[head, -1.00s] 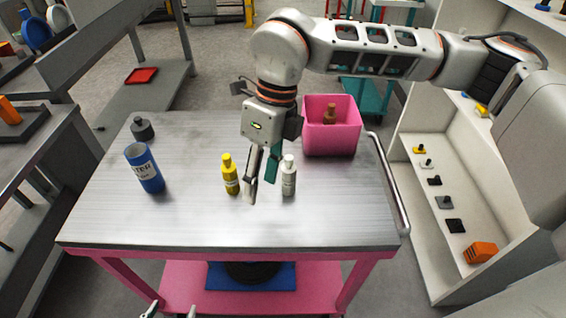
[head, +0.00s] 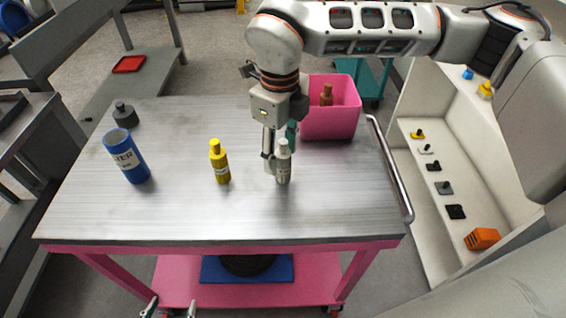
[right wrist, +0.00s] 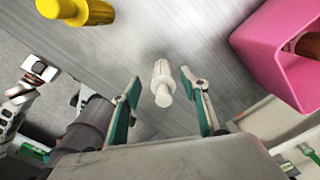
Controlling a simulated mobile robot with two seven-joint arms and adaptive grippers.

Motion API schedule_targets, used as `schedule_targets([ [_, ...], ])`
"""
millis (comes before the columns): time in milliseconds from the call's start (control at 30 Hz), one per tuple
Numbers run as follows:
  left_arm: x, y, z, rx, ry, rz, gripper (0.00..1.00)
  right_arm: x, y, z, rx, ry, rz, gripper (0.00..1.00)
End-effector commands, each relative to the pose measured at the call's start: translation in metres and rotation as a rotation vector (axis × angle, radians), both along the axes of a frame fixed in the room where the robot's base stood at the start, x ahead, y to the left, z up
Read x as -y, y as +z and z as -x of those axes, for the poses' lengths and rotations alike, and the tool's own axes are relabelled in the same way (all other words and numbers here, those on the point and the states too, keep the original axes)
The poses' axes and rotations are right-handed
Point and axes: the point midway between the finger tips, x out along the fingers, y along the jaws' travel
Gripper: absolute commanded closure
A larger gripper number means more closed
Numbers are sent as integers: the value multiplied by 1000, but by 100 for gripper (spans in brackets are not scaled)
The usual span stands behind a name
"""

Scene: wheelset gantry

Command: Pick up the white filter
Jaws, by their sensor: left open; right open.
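The white filter (head: 284,168), a small bottle-like piece with a narrow top and a label, stands upright on the metal cart top. My right gripper (head: 279,153) is open and points down beside it in the head view. In the right wrist view, the white filter (right wrist: 162,86) appears between the two spread fingers (right wrist: 161,80), with a gap on each side. I cannot tell whether the fingertips are level with it. My left gripper (head: 170,309) is open and empty at the bottom edge of the head view, in front of the cart and mostly cut off.
A yellow bottle (head: 220,163) stands left of the white filter, and a blue can (head: 126,158) farther left. A dark grey piece (head: 124,115) is behind the can. A pink bin (head: 330,122) holding a brown bottle (head: 326,95) is behind right. The cart's front is clear.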

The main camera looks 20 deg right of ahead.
Motion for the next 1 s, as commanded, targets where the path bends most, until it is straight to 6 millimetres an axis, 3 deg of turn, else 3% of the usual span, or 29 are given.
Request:
schedule_targets([
  [300, -2, -3, 1, -6, 0, -3, 39, 5, -42, 0, -2, 1, -1, 56],
  [600, -2, -4, 1, -8, 1, -4, 39, 5, -46, -1, -1, 1, -1, 56],
  [767, -2, -4, 1, -7, 1, -4, 39, 5, -46, -1, -1, 1, -1, 94],
  [1000, -2, -4, 1, -7, 1, -4, 39, 5, -46, -1, -1, 1, -1, 97],
])
